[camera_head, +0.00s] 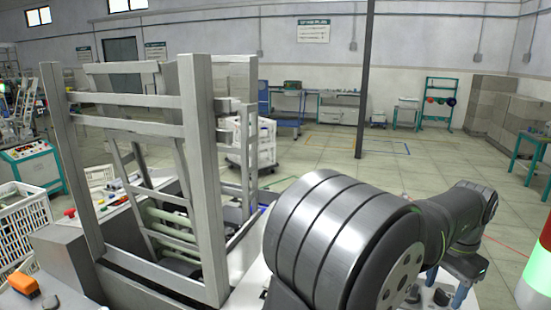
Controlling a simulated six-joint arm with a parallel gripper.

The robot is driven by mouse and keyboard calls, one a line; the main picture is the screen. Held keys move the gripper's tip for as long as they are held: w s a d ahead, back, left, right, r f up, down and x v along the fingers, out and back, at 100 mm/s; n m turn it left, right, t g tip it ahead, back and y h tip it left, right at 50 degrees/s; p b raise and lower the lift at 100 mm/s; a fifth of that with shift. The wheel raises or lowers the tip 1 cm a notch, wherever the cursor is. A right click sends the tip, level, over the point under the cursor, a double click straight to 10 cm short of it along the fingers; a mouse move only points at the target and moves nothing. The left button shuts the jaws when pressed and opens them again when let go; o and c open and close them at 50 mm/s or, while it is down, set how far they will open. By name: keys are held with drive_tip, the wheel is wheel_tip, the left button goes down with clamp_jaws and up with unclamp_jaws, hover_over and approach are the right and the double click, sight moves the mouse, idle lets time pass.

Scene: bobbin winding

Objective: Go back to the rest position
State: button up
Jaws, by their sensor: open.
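My arm rises large in the foreground, its banded grey joint (335,235) covering the lower middle. The arm reaches right to a dark wrist, which bends down. My gripper (446,287) hangs below the wrist at the lower right, with two blue fingers apart. I see nothing held between them. A small dark knob-like shape shows near the fingers, but I cannot tell whether it is touched.
A grey metal machine frame (204,180) stands close on the left, with pale green rollers (170,225) inside. An orange object (24,284) lies at the lower left, near a white crate (22,220). A signal light (538,265) stands at right. Floor behind is open, with a dark post (364,80).

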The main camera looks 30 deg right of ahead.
drive_tip(key=shift+f, duration=0.7)
drive_tip(key=shift+r, duration=0.15)
wheel_tip(320, 180, up, 17)
wheel_tip(320, 180, down, 17)
drive_tip(key=shift+f, duration=0.2)
drive_tip(key=m, duration=0.5)
drive_tip(key=shift+w+r+m, duration=0.1)
drive_tip(key=shift+m, duration=0.3)
wheel_tip(320, 180, up, 16)
idle(0.4)
